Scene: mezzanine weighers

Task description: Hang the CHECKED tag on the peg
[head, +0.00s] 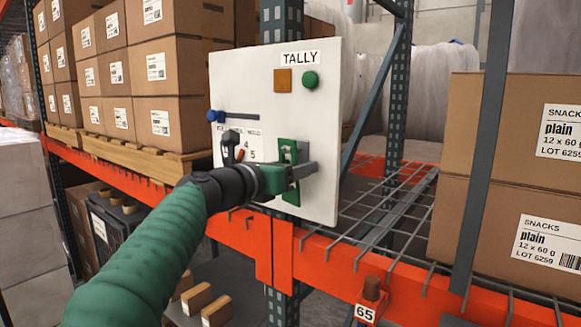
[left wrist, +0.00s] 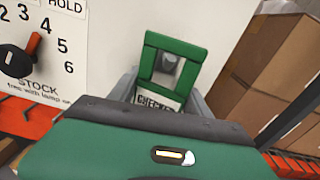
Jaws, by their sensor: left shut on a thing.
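The CHECKED tag (head: 291,152) is green with a framed opening in its upper part, in front of the white TALLY board (head: 255,85). In the left wrist view the tag (left wrist: 148,62) shows its opening above a white label reading CHECKED, partly hidden by my wrist. My left gripper (head: 302,172) is shut on the tag's lower part, close to the board. A grey peg (left wrist: 168,64) shows within the tag's opening; I cannot tell whether it passes through or stands behind. My right gripper is not in view.
The board also carries a dial with a dark and red pointer (head: 239,154), a blue-ended bar (head: 235,117), an orange square (head: 289,79) and a green disc (head: 310,80). An orange rack beam (head: 330,262) runs below. Snack cartons (head: 520,130) stand right.

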